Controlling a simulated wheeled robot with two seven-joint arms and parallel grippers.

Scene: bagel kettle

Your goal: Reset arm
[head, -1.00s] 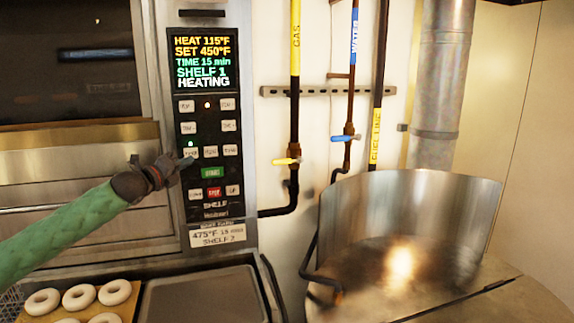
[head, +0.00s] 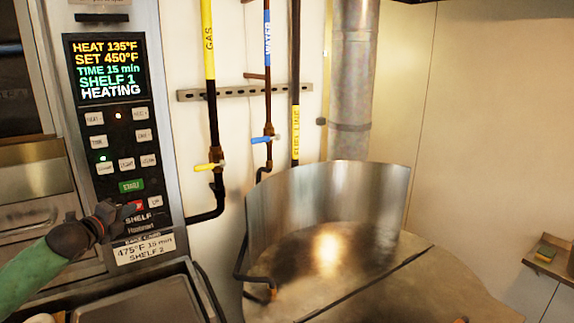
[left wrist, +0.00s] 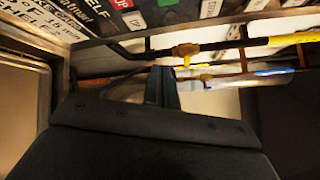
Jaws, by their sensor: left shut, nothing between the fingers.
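My left gripper (head: 116,217) is shut and empty. In the head view it is in front of the lower part of the oven's control panel (head: 125,187), near the red button (head: 136,206) and the shelf label. I cannot tell whether it touches the panel. In the left wrist view the closed fingers (left wrist: 161,88) point up toward the yellow valve and pipes. The display (head: 105,69) reads HEAT 135°F, SET 450°F, TIME 15 min, SHELF 1, HEATING. My right gripper is not clearly in view.
A large metal kettle (head: 325,190) with a half-covered top stands right of the oven. Gas, water and fuel pipes with a yellow valve (head: 208,167) and a blue valve (head: 264,139) run down the wall. A dark tray (head: 150,297) lies below the panel. A small shelf (head: 548,262) is at right.

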